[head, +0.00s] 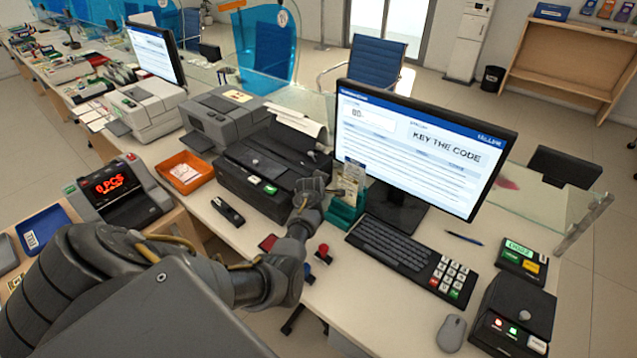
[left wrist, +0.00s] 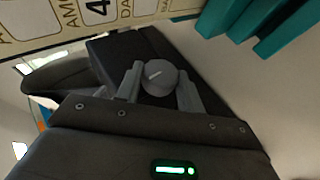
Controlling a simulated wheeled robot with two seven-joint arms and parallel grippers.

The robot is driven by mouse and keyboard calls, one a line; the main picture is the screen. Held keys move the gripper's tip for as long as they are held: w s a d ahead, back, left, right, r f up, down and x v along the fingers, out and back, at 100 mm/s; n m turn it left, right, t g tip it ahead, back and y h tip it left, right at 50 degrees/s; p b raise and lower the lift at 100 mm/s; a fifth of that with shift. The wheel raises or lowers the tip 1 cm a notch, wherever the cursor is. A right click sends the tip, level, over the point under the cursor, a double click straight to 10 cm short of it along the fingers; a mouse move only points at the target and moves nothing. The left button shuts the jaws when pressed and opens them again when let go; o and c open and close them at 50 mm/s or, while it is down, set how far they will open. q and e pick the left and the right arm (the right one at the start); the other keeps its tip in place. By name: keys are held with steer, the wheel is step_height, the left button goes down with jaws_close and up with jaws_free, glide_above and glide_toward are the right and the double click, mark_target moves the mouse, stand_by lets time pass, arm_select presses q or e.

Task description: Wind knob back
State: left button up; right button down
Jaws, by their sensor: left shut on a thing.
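A round grey knob (left wrist: 160,77) with a pale slanted mark on its face sits on the side of a black printer. In the head view my left arm comes in from the left, and the gripper (head: 312,186) is at the right end of the black printer (head: 245,188). The knob is hidden there behind the gripper. My right gripper is not in view.
A teal holder (head: 345,216) with a paper slip stands just right of the gripper; it also shows in the left wrist view (left wrist: 270,30). A monitor (head: 420,145) and a keyboard (head: 395,245) are further right. A red-topped stamp (head: 322,250) stands in front.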

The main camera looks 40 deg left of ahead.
arm_select(q)
steer(key=shift+g, duration=0.4)
steer(key=o, duration=1)
steer(key=shift+r, duration=0.1)
steer(key=v, duration=1)
steer(key=shift+s+d+r, duration=0.15)
steer(key=shift+s+d, duration=0.05)
steer(key=shift+s, duration=0.1)
